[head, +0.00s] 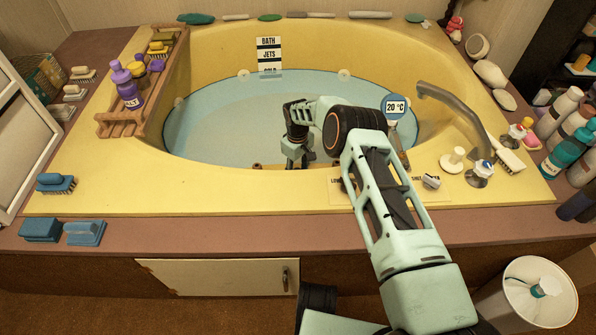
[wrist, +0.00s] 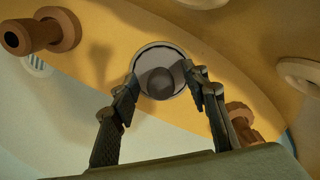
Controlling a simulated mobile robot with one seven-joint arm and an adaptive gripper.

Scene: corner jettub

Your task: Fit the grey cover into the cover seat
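My gripper (head: 294,160) hangs inside the yellow tub near its front inner wall, fingers downward. In the wrist view its two dark fingers (wrist: 162,82) stand apart, with their tips at opposite sides of a round grey disc (wrist: 148,62). The disc has a pale rim and a darker round middle, and it appears against the yellow tub wall. It looks like the grey cover, but I cannot tell whether the fingertips press on it or whether it sits in the seat. No separate cover seat can be made out. In the head view my arm and the tub rim hide this spot.
Brown round fittings stand out from the wall at the wrist view's upper left (wrist: 43,32) and lower right (wrist: 243,120). Pale rings (wrist: 300,75) lie to the right. The metal tap (head: 455,105) and knobs (head: 480,172) are right of my arm. A wooden rack (head: 125,122) with bottles stands left.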

